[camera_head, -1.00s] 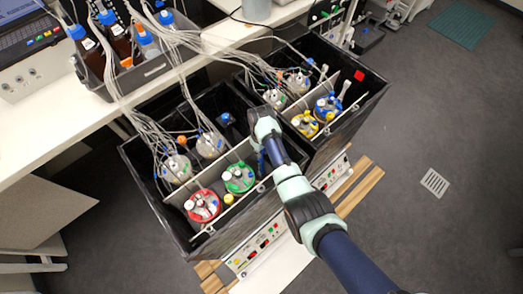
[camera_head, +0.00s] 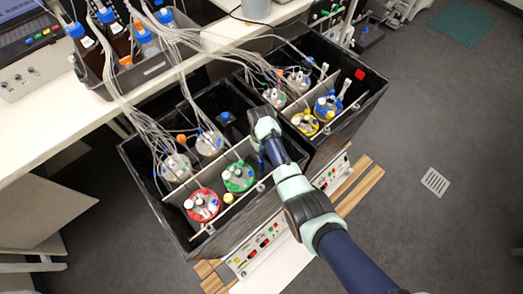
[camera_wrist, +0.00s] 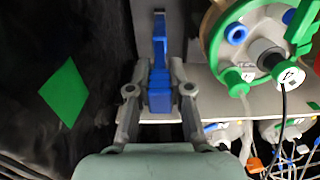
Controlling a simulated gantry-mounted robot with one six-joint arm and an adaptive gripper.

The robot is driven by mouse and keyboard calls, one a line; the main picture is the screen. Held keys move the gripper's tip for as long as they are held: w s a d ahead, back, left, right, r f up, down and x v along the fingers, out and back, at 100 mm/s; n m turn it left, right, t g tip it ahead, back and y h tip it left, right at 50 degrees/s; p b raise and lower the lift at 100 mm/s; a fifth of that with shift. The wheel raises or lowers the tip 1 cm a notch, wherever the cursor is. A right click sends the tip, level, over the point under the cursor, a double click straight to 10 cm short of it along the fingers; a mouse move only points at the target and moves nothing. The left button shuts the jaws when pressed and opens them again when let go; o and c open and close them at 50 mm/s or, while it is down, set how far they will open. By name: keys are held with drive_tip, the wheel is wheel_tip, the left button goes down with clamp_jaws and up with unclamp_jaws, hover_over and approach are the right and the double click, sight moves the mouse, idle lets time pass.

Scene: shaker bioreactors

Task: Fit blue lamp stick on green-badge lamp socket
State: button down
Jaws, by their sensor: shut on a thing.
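My gripper (camera_wrist: 159,92) is shut on the blue lamp stick (camera_wrist: 159,62), its two grey fingers on either side of it. The stick points up the picture in the wrist view, with its wider blue block between the fingertips. A green diamond badge (camera_wrist: 64,92) is on the black wall to the left of the gripper. A pale plate (camera_wrist: 215,104) lies behind and below the stick; I cannot tell whether they touch. The lamp socket cannot be made out clearly. In the head view my gripper (camera_head: 262,158) is inside the shaker box, mostly hidden by my wrist.
A green-lidded vessel (camera_wrist: 245,35) stands close on the right, also in the head view (camera_head: 239,177). A red-lidded vessel (camera_head: 202,205) is beside it. Tubes and cables (camera_head: 150,125) run over the back. Black box walls (camera_head: 165,225) surround the work area.

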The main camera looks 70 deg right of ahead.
drive_tip(key=shift+f, duration=0.3)
drive_tip(key=c, duration=1)
unclamp_jaws()
wheel_tip(320, 180, up, 12)
drive_tip(key=shift+r, duration=0.1)
